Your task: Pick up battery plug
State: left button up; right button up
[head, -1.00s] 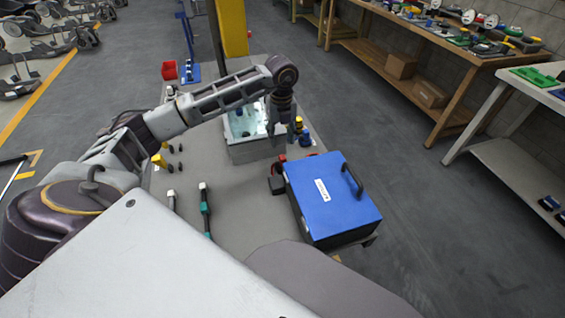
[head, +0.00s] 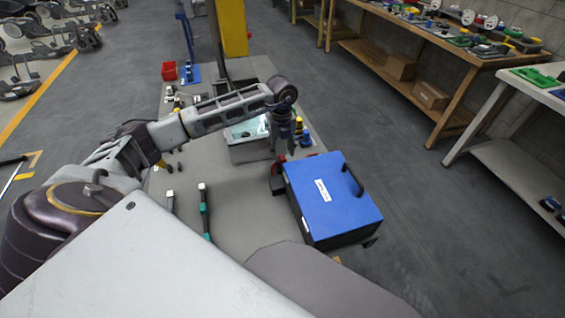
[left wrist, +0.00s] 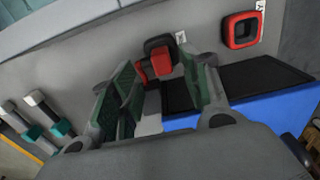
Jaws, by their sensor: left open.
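The battery plug, a small red and black piece (head: 277,183), is at the left side of the blue box (head: 330,205) on the grey table. In the left wrist view the red and black plug (left wrist: 160,58) shows between and just beyond my fingertips. My left gripper (head: 284,151) points down above it, beside the blue box's far left corner. It is open and empty, with green-lined fingers apart in the left wrist view (left wrist: 160,75). The gripper partly hides the plug's surroundings in the head view. My right gripper is not in view.
A grey bin (head: 248,152) stands just behind my gripper. Yellow and blue pieces (head: 302,132) are to its right. Two teal-and-grey tools (head: 204,208) lie left of the box. A red square frame (left wrist: 242,30) shows in the left wrist view. The table between tools and box is clear.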

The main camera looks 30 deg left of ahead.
aim_at(282, 157)
pick_arm(q)
jog(key=shift+f, duration=0.5)
notch_tip(282, 157, down, 3)
jog(key=shift+w+d+r+b, duration=0.1)
jog(key=shift+b, duration=0.25)
jog(key=shift+f, duration=0.5)
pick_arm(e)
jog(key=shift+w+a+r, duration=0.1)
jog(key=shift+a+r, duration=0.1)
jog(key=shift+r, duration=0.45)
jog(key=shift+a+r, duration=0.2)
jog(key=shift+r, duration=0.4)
pick_arm(q)
jog(key=shift+c, duration=0.3)
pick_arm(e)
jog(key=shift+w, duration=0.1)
pick_arm(q)
grip_shut()
